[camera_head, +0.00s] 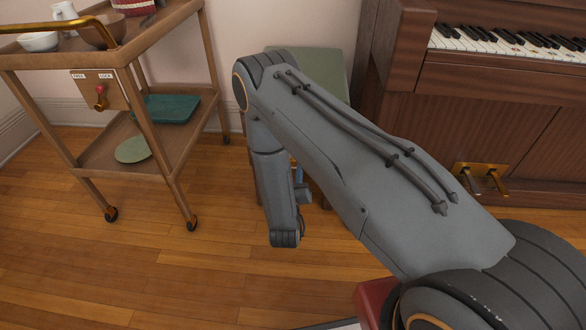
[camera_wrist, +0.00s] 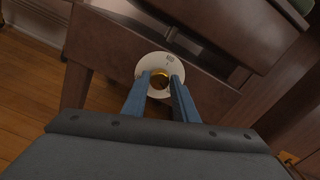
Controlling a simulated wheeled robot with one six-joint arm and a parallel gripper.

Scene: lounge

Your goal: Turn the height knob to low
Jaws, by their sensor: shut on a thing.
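The height knob (camera_wrist: 160,78) is a small brass knob on a round white dial plate (camera_wrist: 151,63), fixed to the dark wooden side of a piano stool (camera_wrist: 105,45). My gripper (camera_wrist: 161,82) has its two blue fingers shut on the knob, one on each side. The dial has small dark marks near its top, too small to read. In the head view the stool's green seat (camera_head: 315,66) shows behind my arm. The knob is hidden there, and only a bit of my blue gripper shows behind my forearm.
An upright piano (camera_head: 400,130) with brass pedals (camera_head: 482,178) stands on the right. A wooden trolley (camera_head: 175,25) on the left carries bowls, a green tray (camera_head: 166,108) and a FREE/LOCK lever (camera_head: 100,95). The wooden floor (camera_head: 150,265) at front left is clear.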

